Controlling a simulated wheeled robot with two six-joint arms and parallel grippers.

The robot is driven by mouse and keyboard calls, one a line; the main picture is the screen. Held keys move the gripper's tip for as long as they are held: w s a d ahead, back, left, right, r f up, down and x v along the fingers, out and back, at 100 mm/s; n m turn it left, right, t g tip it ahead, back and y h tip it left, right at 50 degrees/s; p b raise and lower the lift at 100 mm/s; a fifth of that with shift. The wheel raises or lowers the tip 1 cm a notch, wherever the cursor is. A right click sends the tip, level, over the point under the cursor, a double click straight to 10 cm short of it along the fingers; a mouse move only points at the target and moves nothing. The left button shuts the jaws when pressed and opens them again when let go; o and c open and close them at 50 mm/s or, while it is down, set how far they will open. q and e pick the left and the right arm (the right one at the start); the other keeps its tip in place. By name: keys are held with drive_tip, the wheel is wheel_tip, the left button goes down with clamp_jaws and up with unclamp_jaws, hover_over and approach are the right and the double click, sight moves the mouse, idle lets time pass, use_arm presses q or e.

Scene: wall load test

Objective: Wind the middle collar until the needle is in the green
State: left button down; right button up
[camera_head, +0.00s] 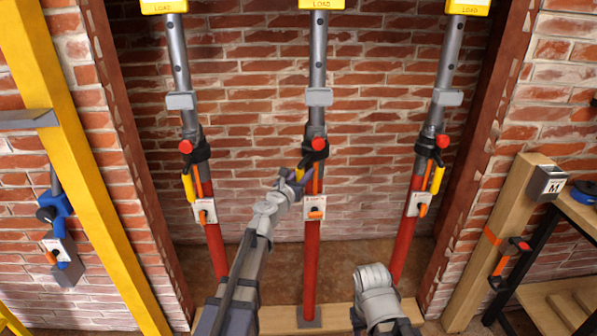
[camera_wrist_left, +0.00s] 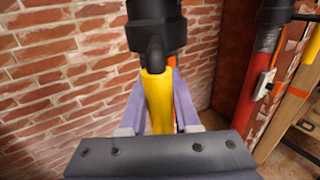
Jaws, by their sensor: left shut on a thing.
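The middle prop has a grey upper tube (camera_head: 318,60), a black collar (camera_head: 314,151) with a red knob (camera_head: 319,143), and a red lower tube (camera_head: 311,260). My left gripper (camera_head: 299,178) is at the left of this collar, shut on its yellow handle (camera_wrist_left: 158,100). In the left wrist view the handle hangs from the black collar (camera_wrist_left: 155,28) between my purple fingers. A yellow LOAD box (camera_head: 321,4) tops the prop, cut off by the frame edge; no needle or green band shows. My right gripper is not in view.
Similar props stand left, with a black collar (camera_head: 196,150), and right, with another (camera_head: 431,148). A yellow beam (camera_head: 75,150) slants at far left. A wooden post (camera_head: 500,240) and a bench (camera_head: 580,207) are at right. Brick wall lies behind.

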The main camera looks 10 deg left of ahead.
use_arm(q)
drive_tip(key=shift+d, duration=0.9)
idle(0.7)
drive_tip(key=c, duration=0.6)
unclamp_jaws()
drive_tip(key=shift+v, duration=3.95)
